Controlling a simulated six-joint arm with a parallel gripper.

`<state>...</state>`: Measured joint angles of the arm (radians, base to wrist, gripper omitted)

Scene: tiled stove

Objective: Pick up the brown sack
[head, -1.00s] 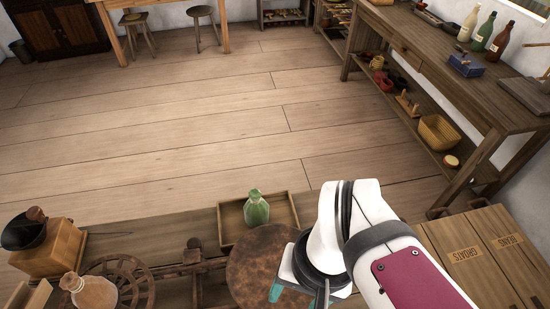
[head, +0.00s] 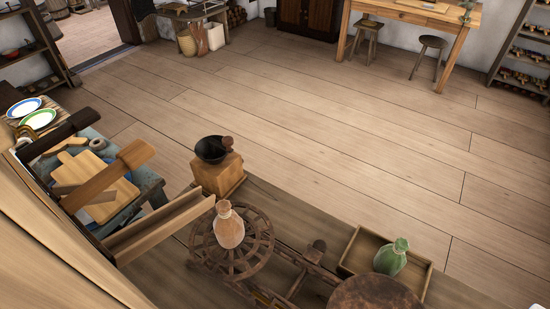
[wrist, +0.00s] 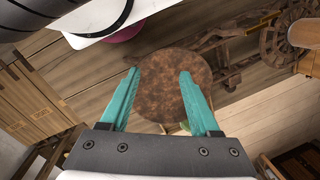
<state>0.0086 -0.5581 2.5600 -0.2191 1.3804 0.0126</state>
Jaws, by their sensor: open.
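The brown sack (head: 229,228) stands upright in the head view, with a narrow tied neck. It rests on the wheel end of an old wooden scale or spinning device (head: 205,250). In the wrist view a tan rounded shape at the right edge (wrist: 305,33), cut off by the frame, looks like the same sack. My gripper (wrist: 159,73) shows in the wrist view with two teal fingers apart and nothing between them. It is over the round brown disc (wrist: 172,88), away from the sack. The gripper is outside the current head view.
A green sack (head: 391,258) sits in a shallow wooden tray (head: 352,262) to the right. A coffee grinder (head: 217,176) stands behind the brown sack. A wooden trough (head: 160,228) lies to its left, near a blue bench with boards and plates. Open floor lies beyond.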

